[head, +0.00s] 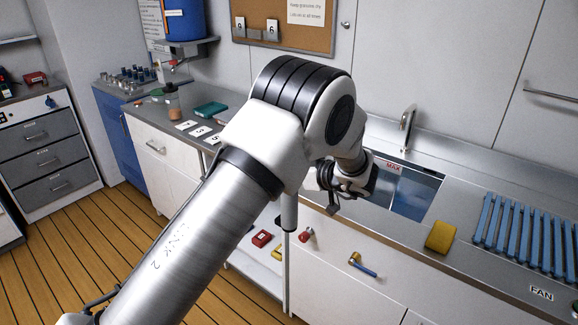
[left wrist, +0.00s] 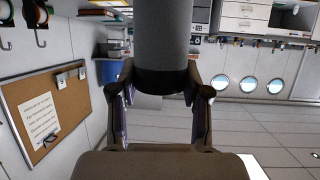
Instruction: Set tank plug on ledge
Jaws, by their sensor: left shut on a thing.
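My left gripper (head: 332,190) hangs at the end of the bent arm, just left of the sink-like tank (head: 415,190) with a red MAX mark. In the left wrist view the two fingers (left wrist: 160,105) are closed on a grey cylinder (left wrist: 162,38) with a dark end, which looks like the tank plug. It runs up out of that view. In the head view my arm and gripper hide most of what is held. The steel ledge (head: 470,152) runs along the wall behind the tank; I cannot tell whether this is the named one. My right gripper is not in view.
A tap (head: 407,125) rises behind the tank. A yellow block (head: 440,237) and a blue slatted rack (head: 525,235) sit on the counter to the right. White number cards and a teal box (head: 210,109) lie on the left counter. A corkboard (head: 285,25) hangs above.

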